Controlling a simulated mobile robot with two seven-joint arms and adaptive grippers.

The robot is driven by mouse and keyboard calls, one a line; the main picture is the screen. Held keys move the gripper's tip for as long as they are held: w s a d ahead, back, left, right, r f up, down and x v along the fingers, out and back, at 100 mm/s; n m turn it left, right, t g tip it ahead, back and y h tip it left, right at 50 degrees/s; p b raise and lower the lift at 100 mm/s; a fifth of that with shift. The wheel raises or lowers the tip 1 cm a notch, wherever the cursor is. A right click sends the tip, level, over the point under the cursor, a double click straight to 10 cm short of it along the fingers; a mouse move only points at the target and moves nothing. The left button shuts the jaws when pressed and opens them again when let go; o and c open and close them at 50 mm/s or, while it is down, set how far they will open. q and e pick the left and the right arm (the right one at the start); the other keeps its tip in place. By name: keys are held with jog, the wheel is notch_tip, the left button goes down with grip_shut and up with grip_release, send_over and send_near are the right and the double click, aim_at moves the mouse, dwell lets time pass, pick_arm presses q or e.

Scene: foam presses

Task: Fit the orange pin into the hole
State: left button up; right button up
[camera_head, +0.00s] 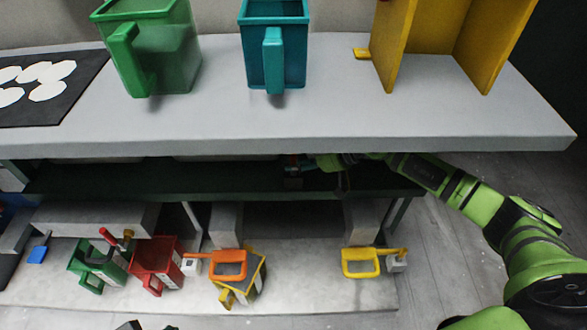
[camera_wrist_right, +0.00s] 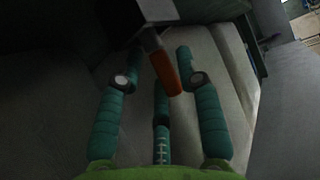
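In the right wrist view the orange pin (camera_wrist_right: 166,74) hangs out of a dark part with a pale edge and points down between my fingers. My right gripper (camera_wrist_right: 162,55) has its teal fingers spread on both sides of the pin. Gaps show beside the pin, with the right finger the closer one. In the head view my right arm reaches in under the worktop, and the right gripper (camera_head: 312,163) is small and mostly in shadow there. The hole cannot be made out. Dark and teal bits at the head view's bottom edge may be my left gripper.
The worktop (camera_head: 300,120) overhangs my right arm; it bears a green bin (camera_head: 165,60), a teal bin (camera_head: 290,60) and a yellow stand (camera_head: 395,45). On the low shelf (camera_head: 330,295) are red and green containers, an orange handle (camera_head: 229,264) and a yellow handle (camera_head: 361,263).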

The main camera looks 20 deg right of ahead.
grip_shut()
jog(key=shift+r, duration=0.15)
